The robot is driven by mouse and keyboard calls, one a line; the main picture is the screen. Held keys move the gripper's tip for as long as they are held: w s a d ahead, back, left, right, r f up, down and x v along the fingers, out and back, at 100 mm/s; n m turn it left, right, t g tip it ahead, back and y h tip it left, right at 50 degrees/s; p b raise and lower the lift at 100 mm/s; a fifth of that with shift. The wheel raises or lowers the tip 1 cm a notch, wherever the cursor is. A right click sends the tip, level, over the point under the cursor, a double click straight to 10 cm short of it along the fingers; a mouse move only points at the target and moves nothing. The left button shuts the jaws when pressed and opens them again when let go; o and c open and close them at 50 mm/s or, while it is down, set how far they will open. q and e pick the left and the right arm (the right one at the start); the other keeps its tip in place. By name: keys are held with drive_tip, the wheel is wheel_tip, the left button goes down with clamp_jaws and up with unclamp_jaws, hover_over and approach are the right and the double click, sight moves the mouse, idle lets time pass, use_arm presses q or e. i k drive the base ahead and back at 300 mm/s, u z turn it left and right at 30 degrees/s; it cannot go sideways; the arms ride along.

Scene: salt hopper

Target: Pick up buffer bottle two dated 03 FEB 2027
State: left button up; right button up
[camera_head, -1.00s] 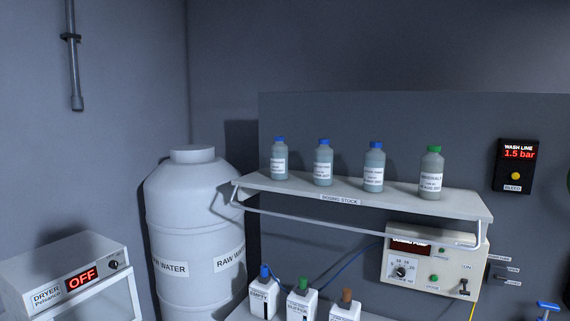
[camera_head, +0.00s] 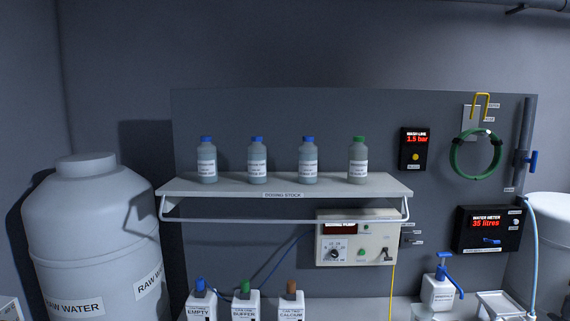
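Several grey bottles with white labels stand upright in a row on the dosing stock shelf (camera_head: 345,187). From the left come a blue-capped bottle (camera_head: 207,162), a second blue-capped bottle (camera_head: 257,162), a third blue-capped bottle (camera_head: 308,162) and a green-capped bottle (camera_head: 357,162). Their label print is too small to read, so I cannot tell which bears 03 FEB 2027. Neither of my grippers is in view.
A raw water tank (camera_head: 90,235) stands left. A pump bottle (camera_head: 439,291) stands right.

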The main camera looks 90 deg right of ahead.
sight(256, 151)
drive_tip(key=z, duration=2.05)
